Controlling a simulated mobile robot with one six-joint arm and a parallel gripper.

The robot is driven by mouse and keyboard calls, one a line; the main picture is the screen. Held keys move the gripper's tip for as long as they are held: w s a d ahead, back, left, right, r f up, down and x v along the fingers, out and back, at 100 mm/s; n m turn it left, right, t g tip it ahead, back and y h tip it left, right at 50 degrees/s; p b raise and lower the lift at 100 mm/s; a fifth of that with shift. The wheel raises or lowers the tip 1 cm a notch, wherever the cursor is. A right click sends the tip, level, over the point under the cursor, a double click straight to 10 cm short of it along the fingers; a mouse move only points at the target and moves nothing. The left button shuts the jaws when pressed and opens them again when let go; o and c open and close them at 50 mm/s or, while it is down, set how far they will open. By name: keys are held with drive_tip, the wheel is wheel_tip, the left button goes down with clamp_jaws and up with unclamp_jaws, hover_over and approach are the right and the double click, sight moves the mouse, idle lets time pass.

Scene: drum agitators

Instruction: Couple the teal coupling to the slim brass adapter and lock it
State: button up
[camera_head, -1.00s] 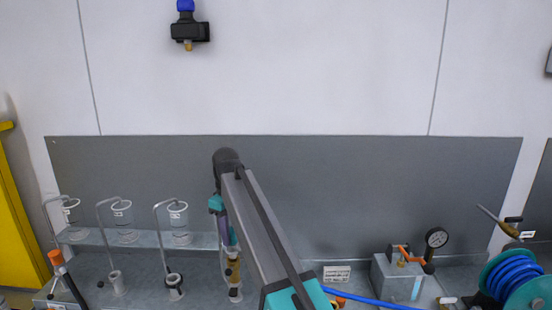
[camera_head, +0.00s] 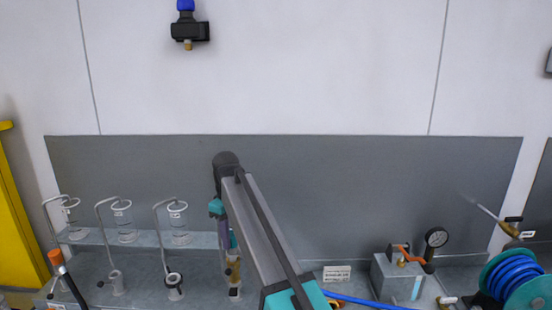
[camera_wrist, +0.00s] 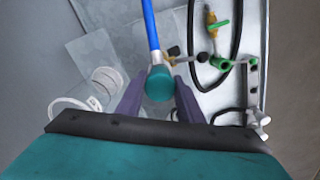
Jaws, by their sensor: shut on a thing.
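My gripper (camera_wrist: 160,88) is shut on the teal coupling (camera_wrist: 160,84), which sits between the two purple fingers in the wrist view. A blue hose (camera_wrist: 150,25) runs from the coupling to the top of that view. In the head view my arm hides most of the gripper; a purple finger shows at its left edge. A slim brass-coloured piece (camera_head: 234,268) stands upright just below, over a pale base, partly hidden. I cannot tell for certain whether it is the slim brass adapter, nor whether the coupling touches it.
Several clear cups (camera_head: 122,222) on bent rods stand to the left. A gauge block (camera_head: 397,277) with an orange lever and a blue hose reel (camera_head: 515,282) are at the right. The wrist view shows a brass valve with a green handle (camera_wrist: 218,26) and a black hose.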

drive_tip(key=shift+f, duration=0.9)
idle(0.9)
drive_tip(key=o, duration=1.1)
drive_tip(key=shift+r, duration=0.15)
drive_tip(key=shift+c, duration=0.3)
drive_tip(key=shift+r+p, duration=0.4)
drive_tip(key=shift+r, duration=4.45)
